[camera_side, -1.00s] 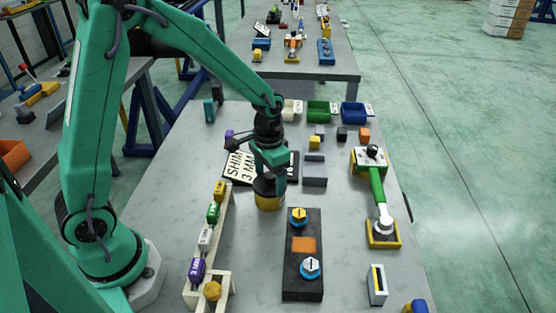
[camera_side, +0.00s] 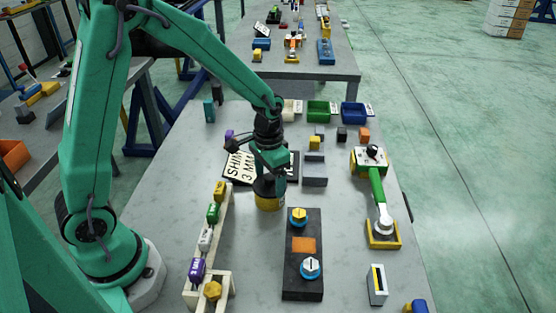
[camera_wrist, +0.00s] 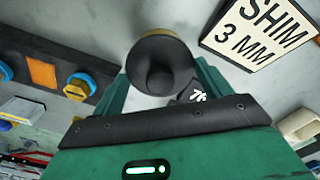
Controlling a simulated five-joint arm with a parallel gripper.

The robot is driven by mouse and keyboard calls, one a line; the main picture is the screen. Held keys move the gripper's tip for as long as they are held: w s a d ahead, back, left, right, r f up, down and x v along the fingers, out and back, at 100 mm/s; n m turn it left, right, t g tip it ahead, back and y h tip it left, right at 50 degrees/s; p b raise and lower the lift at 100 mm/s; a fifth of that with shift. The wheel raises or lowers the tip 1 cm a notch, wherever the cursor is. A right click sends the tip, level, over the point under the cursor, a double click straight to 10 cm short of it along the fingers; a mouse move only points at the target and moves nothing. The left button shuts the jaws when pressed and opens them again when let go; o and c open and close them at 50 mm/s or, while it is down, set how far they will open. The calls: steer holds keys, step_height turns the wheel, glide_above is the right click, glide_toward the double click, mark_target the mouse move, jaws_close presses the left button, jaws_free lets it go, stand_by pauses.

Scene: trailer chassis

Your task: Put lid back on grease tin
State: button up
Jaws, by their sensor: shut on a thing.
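My gripper (camera_side: 268,172) points down over the grease tin (camera_side: 268,203), a short yellow can standing on the grey table. The gripper is shut on the dark round lid (camera_wrist: 160,52), gripped by its knob between the two green fingers in the wrist view. The lid also shows in the side view (camera_side: 264,187), at the top of the tin. A thin yellow edge of the tin shows behind the lid in the wrist view. I cannot tell whether the lid is fully seated, as the gripper partly hides it.
A sign reading SHIM 3 MM (camera_side: 238,166) lies just behind the tin. A dark block with two knobs (camera_side: 302,275) is in front, to the right. A wooden rack with coloured pieces (camera_side: 224,245) stands to the left.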

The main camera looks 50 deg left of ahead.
stand_by(0.3)
steer(key=o, duration=1)
steer(key=shift+r, duration=0.2)
steer(key=shift+r, duration=3.3)
jaws_close()
steer(key=shift+f, duration=2)
